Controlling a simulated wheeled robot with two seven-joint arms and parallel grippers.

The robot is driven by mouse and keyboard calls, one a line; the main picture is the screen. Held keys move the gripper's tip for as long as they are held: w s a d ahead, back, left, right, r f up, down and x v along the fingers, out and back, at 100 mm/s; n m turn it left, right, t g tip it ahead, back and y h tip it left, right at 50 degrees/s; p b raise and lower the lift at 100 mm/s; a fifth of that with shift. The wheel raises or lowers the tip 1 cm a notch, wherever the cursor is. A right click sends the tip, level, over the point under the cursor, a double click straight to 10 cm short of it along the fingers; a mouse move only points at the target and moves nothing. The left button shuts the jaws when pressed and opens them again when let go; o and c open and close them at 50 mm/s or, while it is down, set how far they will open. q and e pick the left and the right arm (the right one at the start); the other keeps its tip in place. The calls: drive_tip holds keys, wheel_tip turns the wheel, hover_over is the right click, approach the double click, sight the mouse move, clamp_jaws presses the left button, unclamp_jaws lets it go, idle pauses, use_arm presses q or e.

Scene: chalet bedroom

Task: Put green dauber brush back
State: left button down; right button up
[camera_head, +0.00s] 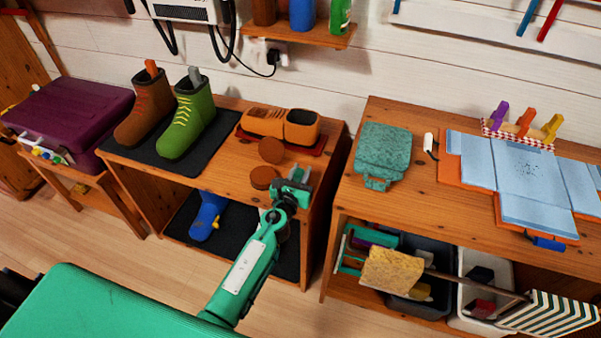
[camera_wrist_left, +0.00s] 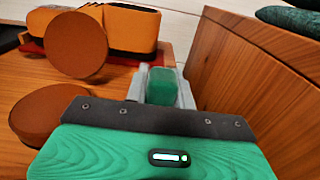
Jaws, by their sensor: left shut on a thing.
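My left gripper (camera_head: 292,187) is shut on the green dauber brush and holds it near the right front edge of the left wooden bench (camera_head: 225,182). In the left wrist view the green end of the brush (camera_wrist_left: 162,87) shows between the fingers; the rest of it is hidden. Two round brown discs (camera_head: 271,150) (camera_head: 264,177) are beside the gripper on its left. Behind them, a pair of orange-brown shoes or holders (camera_head: 264,121) stands on a red mat (camera_head: 313,148). My right gripper is not in view.
A brown boot (camera_head: 146,108) and a green boot (camera_head: 186,122) stand on a black mat. A blue boot (camera_head: 207,216) is on the lower shelf. The right bench (camera_head: 440,200) stands close to the right, with a teal bag (camera_head: 383,150) on top. A sponge (camera_head: 391,270) is below.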

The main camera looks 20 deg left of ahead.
use_arm(q)
drive_tip(key=c, duration=1.2)
unclamp_jaws()
drive_tip(key=shift+o, duration=0.2)
drive_tip(key=shift+r, duration=0.1)
